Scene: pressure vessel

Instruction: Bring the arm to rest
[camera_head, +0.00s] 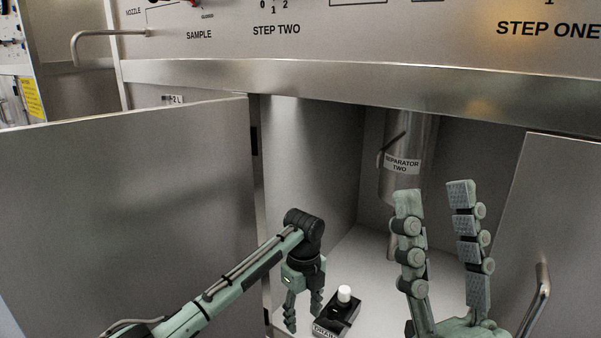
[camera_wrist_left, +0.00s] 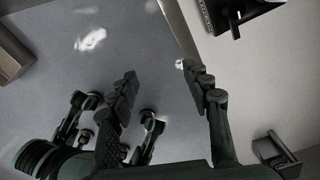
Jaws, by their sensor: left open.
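My left arm (camera_head: 225,288) reaches in from the lower left, in front of the open cabinet. My left gripper (camera_head: 303,318) hangs fingers down with its fingers apart and nothing visible between them. It is just left of a small black box with a white knob (camera_head: 344,294); I cannot tell whether they touch. In the left wrist view the left gripper (camera_wrist_left: 158,75) is open and empty. My right gripper (camera_head: 434,190) points upward at the right, fingers spread and empty, in front of the cabinet opening.
An open cabinet door (camera_head: 130,200) fills the left. Another door with a handle (camera_head: 541,290) stands at the right. A metal cylinder labelled SEPARATOR TWO (camera_head: 408,130) hangs inside the cabinet. A metal edge (camera_head: 350,82) runs above the opening. The cabinet floor left of the cylinder looks mostly clear.

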